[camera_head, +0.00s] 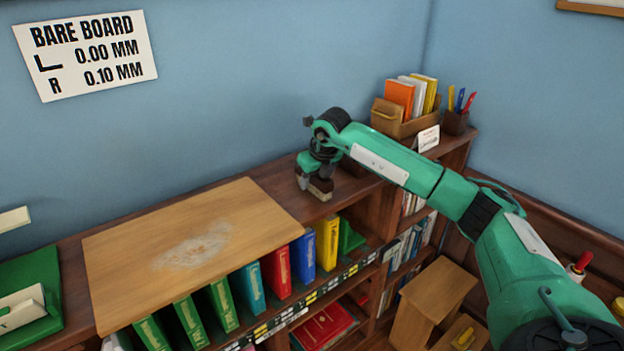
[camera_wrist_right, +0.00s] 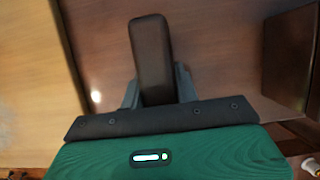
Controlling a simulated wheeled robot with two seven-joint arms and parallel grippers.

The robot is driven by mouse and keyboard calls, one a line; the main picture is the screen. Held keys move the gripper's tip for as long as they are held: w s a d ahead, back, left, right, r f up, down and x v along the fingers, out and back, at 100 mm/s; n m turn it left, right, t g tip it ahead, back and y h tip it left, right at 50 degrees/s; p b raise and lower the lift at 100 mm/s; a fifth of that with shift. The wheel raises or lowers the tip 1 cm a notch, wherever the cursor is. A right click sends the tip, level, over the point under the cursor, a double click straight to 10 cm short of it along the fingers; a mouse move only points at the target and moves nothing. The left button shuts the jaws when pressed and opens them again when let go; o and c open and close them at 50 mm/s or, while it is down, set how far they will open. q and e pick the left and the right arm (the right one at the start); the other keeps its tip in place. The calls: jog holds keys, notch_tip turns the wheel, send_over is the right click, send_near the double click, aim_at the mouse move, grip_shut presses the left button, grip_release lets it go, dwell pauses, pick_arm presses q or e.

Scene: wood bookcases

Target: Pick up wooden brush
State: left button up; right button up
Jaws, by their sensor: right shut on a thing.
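The wooden brush (camera_head: 320,189) is on top of the bookcase, just right of the light wooden board. My right gripper (camera_head: 311,180) points down over it and is shut on it. In the right wrist view the brush shows as a dark brown block (camera_wrist_right: 152,60) between the two grey fingers of my right gripper (camera_wrist_right: 155,88). The gripper hides part of the brush, and I cannot tell whether it touches the bookcase top. My left gripper is not in view.
The light wooden board (camera_head: 150,255) with a pale dusty patch lies on the bookcase top (camera_head: 235,183). A wooden box of books (camera_head: 388,118) and a pen holder (camera_head: 455,122) stand at the right end. Coloured binders (camera_head: 276,272) fill the shelf below. A stool (camera_head: 437,290) stands on the floor.

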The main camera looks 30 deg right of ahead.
jog(key=shift+r, duration=0.4)
notch_tip(320, 180, up, 20)
jog(key=b, duration=0.5)
jog(key=shift+f, duration=0.25)
jog(key=shift+o, duration=1.2)
jog(key=shift+f, duration=0.1)
jog(key=shift+c, duration=0.5)
